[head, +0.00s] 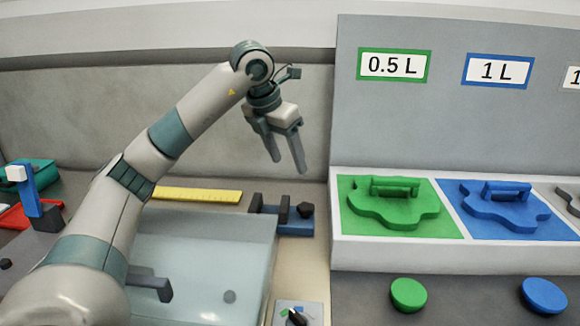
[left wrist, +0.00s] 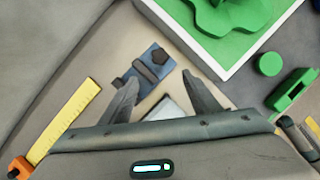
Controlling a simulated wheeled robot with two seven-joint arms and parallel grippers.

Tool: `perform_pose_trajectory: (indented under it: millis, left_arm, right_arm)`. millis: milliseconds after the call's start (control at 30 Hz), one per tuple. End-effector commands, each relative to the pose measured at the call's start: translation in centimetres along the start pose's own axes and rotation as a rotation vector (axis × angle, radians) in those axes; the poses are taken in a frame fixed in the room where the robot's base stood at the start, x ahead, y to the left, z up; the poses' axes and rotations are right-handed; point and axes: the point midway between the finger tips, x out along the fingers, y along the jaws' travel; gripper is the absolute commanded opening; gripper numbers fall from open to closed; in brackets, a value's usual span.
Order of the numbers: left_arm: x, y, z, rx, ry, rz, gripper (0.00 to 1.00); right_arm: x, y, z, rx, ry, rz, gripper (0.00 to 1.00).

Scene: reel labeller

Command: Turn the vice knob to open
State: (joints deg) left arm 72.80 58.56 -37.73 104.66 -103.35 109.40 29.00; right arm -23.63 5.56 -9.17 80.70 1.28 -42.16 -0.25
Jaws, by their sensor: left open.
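The small blue vice (head: 294,229) with dark jaws sits on the bench, left of the white-edged tray. Its dark knob (head: 305,210) is at the right end. In the left wrist view the vice (left wrist: 139,87) lies ahead of the fingers, with the knob (left wrist: 160,56) at its far end. My left gripper (head: 287,165) is open and empty, raised above the vice with its fingers pointing down. In the left wrist view its fingertips (left wrist: 160,78) are spread apart, short of the knob. My right gripper is in neither view.
A yellow ruler (head: 198,195) lies left of the vice. A pale translucent panel (head: 200,255) is in front. On the right, a tray (head: 440,254) holds green (head: 390,210) and blue (head: 500,205) shapes, before a tall grey panel (head: 450,130). A dial (head: 296,316) is at the front.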

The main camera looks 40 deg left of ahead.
Motion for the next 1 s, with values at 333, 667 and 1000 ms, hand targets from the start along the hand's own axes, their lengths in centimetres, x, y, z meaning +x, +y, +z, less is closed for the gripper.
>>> perform_pose_trajectory:
  millis: [333,667,1000]
  left_arm:
    - [-0.1,0.0,0.0,0.0,0.0,0.0,0.49]
    - [0.0,-0.2,0.7,0.159,0.028,-0.01,0.45]
    - [0.9,-0.9,2.6,0.737,0.113,-0.075,0.45]
  right_arm:
    - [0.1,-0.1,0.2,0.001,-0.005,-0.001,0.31]
    - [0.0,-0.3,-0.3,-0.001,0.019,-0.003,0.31]
    - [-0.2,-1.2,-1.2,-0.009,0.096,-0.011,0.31]
